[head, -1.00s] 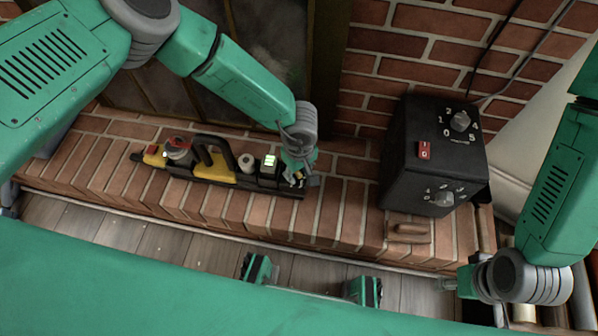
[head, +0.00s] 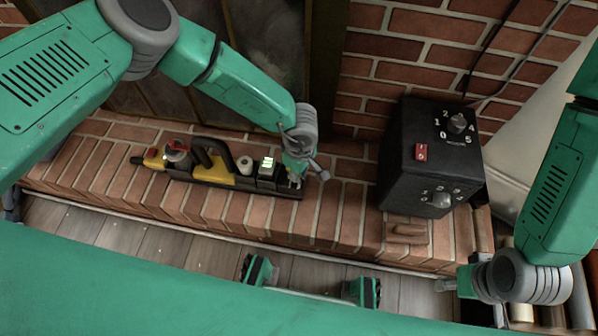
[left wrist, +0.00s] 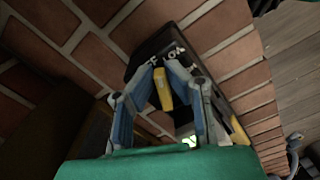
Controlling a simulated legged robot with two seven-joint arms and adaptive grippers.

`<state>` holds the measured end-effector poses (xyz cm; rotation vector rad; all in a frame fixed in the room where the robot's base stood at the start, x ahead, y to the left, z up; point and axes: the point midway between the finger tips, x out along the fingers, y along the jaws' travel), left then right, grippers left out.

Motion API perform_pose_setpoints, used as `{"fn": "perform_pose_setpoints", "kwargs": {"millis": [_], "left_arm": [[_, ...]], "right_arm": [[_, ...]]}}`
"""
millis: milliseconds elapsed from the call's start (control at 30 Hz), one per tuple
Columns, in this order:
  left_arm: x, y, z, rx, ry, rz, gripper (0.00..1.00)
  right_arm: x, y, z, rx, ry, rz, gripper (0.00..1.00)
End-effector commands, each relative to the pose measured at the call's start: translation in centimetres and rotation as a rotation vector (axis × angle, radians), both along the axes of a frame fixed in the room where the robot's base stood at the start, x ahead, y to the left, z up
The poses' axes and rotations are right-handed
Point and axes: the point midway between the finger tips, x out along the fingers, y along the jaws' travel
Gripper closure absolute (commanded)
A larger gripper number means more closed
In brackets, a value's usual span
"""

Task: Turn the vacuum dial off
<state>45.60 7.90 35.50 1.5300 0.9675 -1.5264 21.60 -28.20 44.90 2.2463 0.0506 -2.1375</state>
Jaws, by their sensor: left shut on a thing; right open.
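A long black and yellow tool (head: 215,172) with a black carry handle lies on the brick hearth. My left gripper (head: 297,178) is at its right end, and its wrist hides part of that end in the head view. In the left wrist view, my left gripper (left wrist: 163,88) has its two fingers around a yellow dial lever (left wrist: 163,88), shut on it. White lettering (left wrist: 174,52) shows on the black panel beside the dial, too small to read surely. My right gripper (head: 450,285) is open and empty at the lower right, far from the tool.
A black box (head: 405,165) with numbered knobs and a red switch (head: 421,152) stands on the hearth to the right. A small brown block (head: 407,228) lies in front of it. Brick wall (head: 410,50) rises behind. Bare hearth lies between tool and box.

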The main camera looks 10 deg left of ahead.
Motion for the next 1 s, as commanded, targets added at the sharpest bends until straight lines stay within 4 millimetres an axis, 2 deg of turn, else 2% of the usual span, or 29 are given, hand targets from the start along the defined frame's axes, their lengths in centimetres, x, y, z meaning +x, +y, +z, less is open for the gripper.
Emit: {"fn": "perform_pose_setpoints", "kwargs": {"millis": [200,500,1000], "left_arm": [[0.11,-0.21,0.01,-0.002,0.004,0.185,1.00],[0.36,-0.29,-0.06,-0.002,0.004,0.375,1.00],[0.52,-0.35,-0.10,-0.003,0.005,0.473,1.00]], "right_arm": [[0.00,0.00,0.58,0.000,0.000,0.000,0.59],[0.00,0.00,1.02,0.000,0.000,0.000,0.59],[0.00,0.00,1.20,0.000,0.000,0.000,0.59]]}}
